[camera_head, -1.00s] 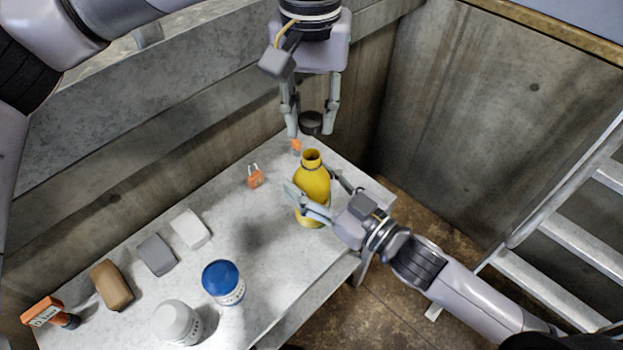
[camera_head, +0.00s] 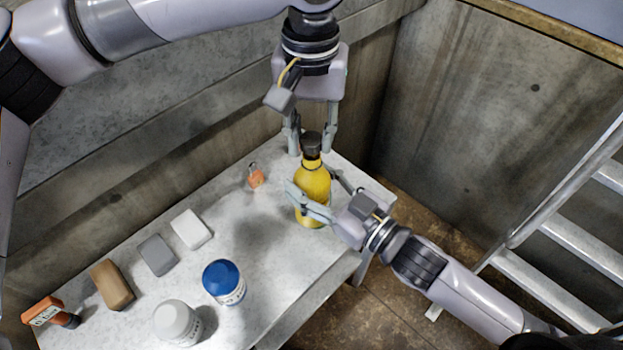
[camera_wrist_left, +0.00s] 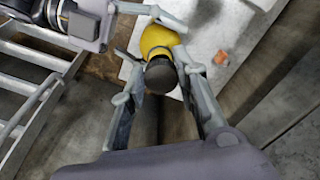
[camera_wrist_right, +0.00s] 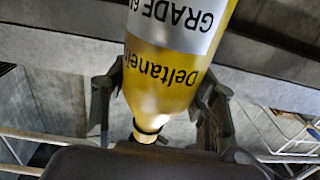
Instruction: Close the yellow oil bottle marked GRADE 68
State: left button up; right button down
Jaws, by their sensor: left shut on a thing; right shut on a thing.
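The yellow oil bottle (camera_head: 314,180) stands upright near the right end of the bench. Its label, upside down in the right wrist view (camera_wrist_right: 180,22), reads GRADE and part of a number. My right gripper (camera_head: 313,192) is shut around the bottle's body from the side. My left gripper (camera_head: 312,150) points down from above and is shut on the black cap (camera_head: 311,143). The cap is over the bottle's mouth; it also shows in the left wrist view (camera_wrist_left: 160,75) between the fingers. I cannot tell whether the cap touches the neck.
The bench (camera_head: 130,220) also holds an orange padlock (camera_head: 255,178), white (camera_head: 191,229), grey (camera_head: 156,255) and brown (camera_head: 111,285) blocks, a blue-lidded jar (camera_head: 223,282), a white bottle (camera_head: 177,323) and an orange-handled tool (camera_head: 45,311). A concrete wall stands behind; a ladder (camera_head: 555,225) is at right.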

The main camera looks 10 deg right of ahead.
aim_at(312, 189)
pick_arm(q)
jog(key=shift+s, duration=0.1)
dwell(0.6)
jog(key=shift+f, duration=0.85)
jog(key=shift+f, duration=0.6)
